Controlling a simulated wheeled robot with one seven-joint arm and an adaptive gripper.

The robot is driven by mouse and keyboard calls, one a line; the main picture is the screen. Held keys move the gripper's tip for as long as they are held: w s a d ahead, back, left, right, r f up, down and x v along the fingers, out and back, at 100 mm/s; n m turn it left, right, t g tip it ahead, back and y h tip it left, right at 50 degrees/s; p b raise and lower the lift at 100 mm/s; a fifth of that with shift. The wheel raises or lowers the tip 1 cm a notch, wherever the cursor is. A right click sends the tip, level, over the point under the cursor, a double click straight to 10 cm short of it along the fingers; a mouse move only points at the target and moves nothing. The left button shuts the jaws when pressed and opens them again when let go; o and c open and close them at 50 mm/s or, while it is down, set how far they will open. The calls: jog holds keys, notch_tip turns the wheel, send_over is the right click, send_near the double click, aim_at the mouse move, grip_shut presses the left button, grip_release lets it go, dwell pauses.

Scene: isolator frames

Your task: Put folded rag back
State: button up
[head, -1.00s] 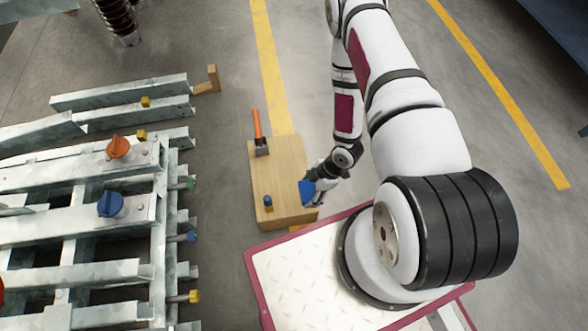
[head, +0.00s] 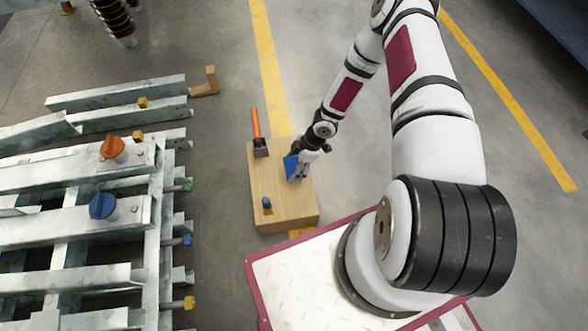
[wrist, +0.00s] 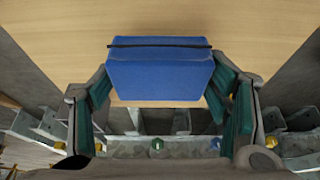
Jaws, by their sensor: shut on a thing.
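The folded rag (wrist: 160,75) is a blue block-like bundle with a dark band across it. In the wrist view it sits between the two green-padded fingers of my gripper (wrist: 165,100), which is shut on it. In the head view the blue rag (head: 291,166) shows at the tip of my gripper (head: 297,172), over the right part of the wooden table (head: 288,208). I cannot tell whether the rag touches the tabletop.
A hammer-like tool with an orange handle (head: 256,123) stands at the table's far left corner. A metal frame (head: 70,240) with coloured knobs fills the left. The table's middle is clear.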

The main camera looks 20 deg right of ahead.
jog(key=shift+f+b, duration=0.45)
jog(key=shift+f, duration=0.65)
jog(key=shift+f, duration=0.1)
jog(key=o, duration=1)
jog(key=p+v, duration=0.8)
jog(key=v, duration=0.4)
